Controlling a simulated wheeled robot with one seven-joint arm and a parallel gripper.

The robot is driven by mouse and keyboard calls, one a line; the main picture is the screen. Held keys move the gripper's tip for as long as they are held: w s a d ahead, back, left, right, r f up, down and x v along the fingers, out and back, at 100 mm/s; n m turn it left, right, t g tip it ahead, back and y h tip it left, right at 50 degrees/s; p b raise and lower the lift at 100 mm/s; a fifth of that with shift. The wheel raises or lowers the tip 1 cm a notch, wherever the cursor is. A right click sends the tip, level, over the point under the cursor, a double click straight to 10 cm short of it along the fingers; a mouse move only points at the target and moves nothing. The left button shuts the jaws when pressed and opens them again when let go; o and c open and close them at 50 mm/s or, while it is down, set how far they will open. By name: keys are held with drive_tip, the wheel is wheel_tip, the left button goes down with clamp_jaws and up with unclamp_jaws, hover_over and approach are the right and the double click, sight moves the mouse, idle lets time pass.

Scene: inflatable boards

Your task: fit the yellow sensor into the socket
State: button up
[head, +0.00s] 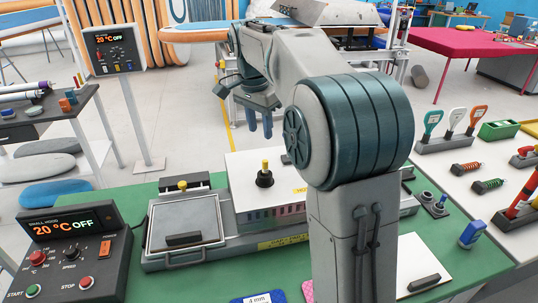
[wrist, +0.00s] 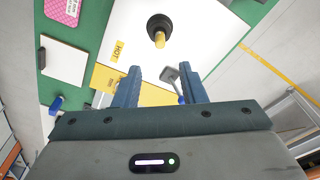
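A yellow cylindrical piece, apparently the sensor (head: 265,165), stands upright in a round black collar (head: 264,180) on top of a white box marked HOT. In the wrist view the yellow piece (wrist: 160,41) shows near the top centre, with the black collar (wrist: 156,25) around its base. I cannot tell whether this collar is the socket or part of the sensor. My gripper (head: 260,132) points down behind and above the box. In the wrist view my gripper (wrist: 160,67) has its two blue fingers wide apart, with nothing held. The yellow piece lies beyond the fingertips.
A second yellow knob (head: 182,185) sits on a black block at the left. A control box (head: 72,255) reads 20 °C OFF. My arm hides the middle of the bench.

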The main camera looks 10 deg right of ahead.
drive_tip(key=s+f+n, duration=0.3)
drive_tip(key=s, duration=0.6)
drive_tip(key=s+d+f+n+t, duration=0.1)
drive_tip(key=s+f+n, duration=0.3)
drive_tip(key=s, duration=0.5)
drive_tip(key=s+f+n+t+y, duration=0.1)
drive_tip(key=s+f+n, duration=0.3)
drive_tip(key=s, duration=0.5)
drive_tip(key=shift+s+d+f, duration=0.15)
drive_tip(key=shift+f, duration=0.1)
drive_tip(key=shift+s, duration=0.1)
